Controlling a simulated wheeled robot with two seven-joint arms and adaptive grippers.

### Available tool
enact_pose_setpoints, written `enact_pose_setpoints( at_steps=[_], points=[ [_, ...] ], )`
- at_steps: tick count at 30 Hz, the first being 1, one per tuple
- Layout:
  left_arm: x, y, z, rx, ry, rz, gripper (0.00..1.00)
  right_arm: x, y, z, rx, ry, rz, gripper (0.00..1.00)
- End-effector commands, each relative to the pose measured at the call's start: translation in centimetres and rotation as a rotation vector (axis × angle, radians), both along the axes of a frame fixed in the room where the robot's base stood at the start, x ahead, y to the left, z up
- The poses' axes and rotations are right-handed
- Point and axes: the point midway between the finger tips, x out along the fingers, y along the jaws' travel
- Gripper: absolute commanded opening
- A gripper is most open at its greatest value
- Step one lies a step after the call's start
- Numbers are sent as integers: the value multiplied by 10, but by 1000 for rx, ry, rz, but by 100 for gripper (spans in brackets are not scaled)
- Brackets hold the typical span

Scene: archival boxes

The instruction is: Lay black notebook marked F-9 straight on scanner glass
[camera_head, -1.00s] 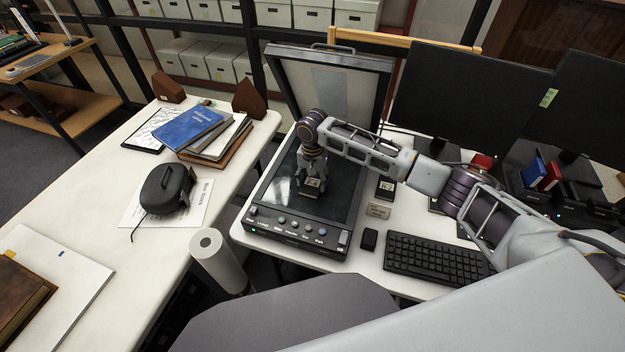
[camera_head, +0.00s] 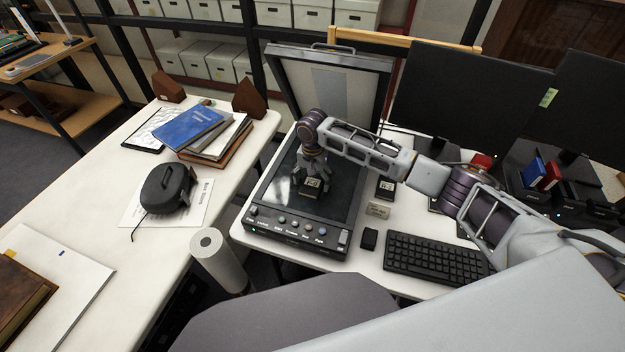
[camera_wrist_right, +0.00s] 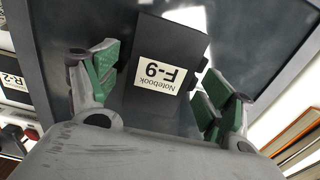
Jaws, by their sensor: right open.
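The black notebook with the white label F-9 (camera_head: 312,188) lies on the dark scanner glass (camera_head: 335,192), toward the front controls. In the right wrist view the notebook (camera_wrist_right: 170,38) shows its label upside down. My right gripper (camera_head: 311,183) is low over the notebook. Its green-padded fingers (camera_wrist_right: 160,85) are open, one on each side of the notebook, with small gaps visible. The fingers and wrist hide part of the notebook and glass, so I cannot tell exactly how straight it lies. My left gripper is not in view.
The scanner lid (camera_head: 340,85) stands open behind. Right of the scanner are another labelled dark item (camera_head: 386,187), a small sign (camera_head: 378,209), a mouse (camera_head: 369,239) and a keyboard (camera_head: 437,260). A paper roll (camera_head: 218,262) stands at the front left.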

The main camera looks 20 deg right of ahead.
Motion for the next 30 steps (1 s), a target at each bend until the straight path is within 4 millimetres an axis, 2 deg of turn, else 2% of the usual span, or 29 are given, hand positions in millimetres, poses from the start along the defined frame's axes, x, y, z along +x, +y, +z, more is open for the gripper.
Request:
enact_pose_setpoints(
  at_steps=[8,24,30],
  points=[
    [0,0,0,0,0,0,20,1,1,17,2,-3,1,82],
    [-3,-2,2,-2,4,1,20,1,0,94,2,-3,0,82],
    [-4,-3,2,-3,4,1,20,0,0,114,1,0,-1,82]
  ],
)
